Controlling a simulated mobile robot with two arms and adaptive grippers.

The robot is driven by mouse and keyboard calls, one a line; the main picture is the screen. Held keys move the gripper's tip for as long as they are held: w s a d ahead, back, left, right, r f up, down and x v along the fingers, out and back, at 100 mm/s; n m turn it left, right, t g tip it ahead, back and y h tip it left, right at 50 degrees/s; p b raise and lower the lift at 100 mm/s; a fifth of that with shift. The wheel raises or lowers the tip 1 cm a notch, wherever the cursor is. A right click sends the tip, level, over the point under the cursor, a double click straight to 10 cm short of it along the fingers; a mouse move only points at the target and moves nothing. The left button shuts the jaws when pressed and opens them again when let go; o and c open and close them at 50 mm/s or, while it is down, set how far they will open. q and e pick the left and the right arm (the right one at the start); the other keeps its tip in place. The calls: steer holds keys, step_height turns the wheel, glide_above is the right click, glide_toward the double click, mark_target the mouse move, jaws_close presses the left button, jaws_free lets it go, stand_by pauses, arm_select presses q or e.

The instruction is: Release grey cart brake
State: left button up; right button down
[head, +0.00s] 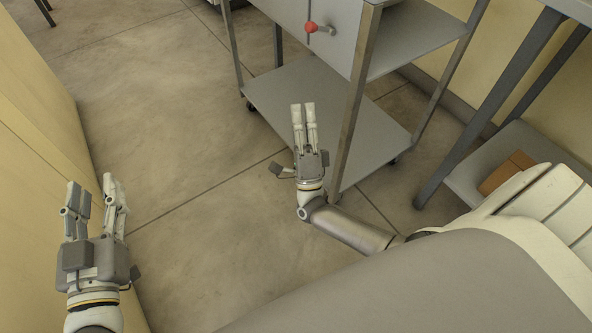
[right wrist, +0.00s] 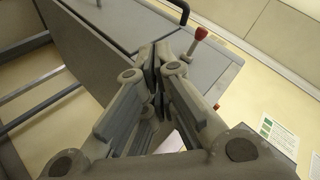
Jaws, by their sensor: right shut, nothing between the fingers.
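The grey cart (head: 345,110) stands upper centre in the head view, with a lower shelf and metal legs. A brake lever with a red knob (head: 311,27) is on its side panel. In the right wrist view the red knob (right wrist: 201,34) shows just right of the fingertips, on a thin rod. My right gripper (head: 304,106) is shut and empty, below the knob in the head view and apart from it. Its closed fingers fill the middle of the right wrist view (right wrist: 160,62). My left gripper (head: 93,192) is open and empty at the lower left, away from the cart.
A tan panel (head: 40,130) runs along the left, close to my left gripper. A dark-legged table (head: 490,105) stands at the right, with a brown box (head: 507,172) on its low shelf. The floor (head: 180,130) between panel and cart is clear.

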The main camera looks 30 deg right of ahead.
steer(key=w+a+f+n+g+y+p, duration=0.2)
steer(key=a+f+n+g+y+p, duration=0.2)
steer(key=f+n+y+p, duration=0.5)
steer(key=s+a+f+n+g+y+p, duration=0.2)
steer(key=s+f+n+g+y+p, duration=0.1)
steer(key=s+f+n+g+p, duration=0.5)
steer(key=shift+s+f+n+p, duration=0.45)
steer(key=shift+s+n+p, duration=0.1)
steer(key=shift+p, duration=0.65)
